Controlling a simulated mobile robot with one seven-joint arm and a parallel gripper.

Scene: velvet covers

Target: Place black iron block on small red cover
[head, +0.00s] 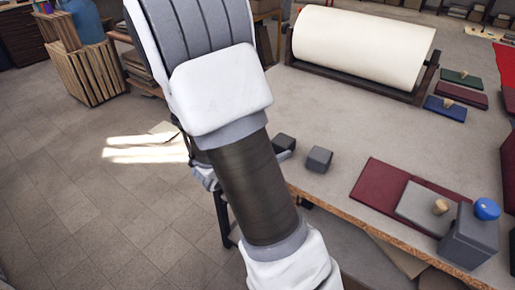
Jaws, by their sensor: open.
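Two small dark grey blocks stand near the table's front edge: one block (284,142) is beside my arm, and the other block (319,160) is just to its right. I cannot tell which is the black iron block. A small dark red cover (468,95) lies at the back right, between a green and a blue one. A larger dark red cover (377,186) lies at the front right, partly under a grey one. My arm crosses the middle of the view, and I cannot make out my gripper's fingers.
A cream roll (360,45) stands in a dark frame at the back of the table (335,115). A grey cover (413,206) with a wooden knob and a dark grey box (470,240) with a blue knob are at the front right. The table's middle is clear.

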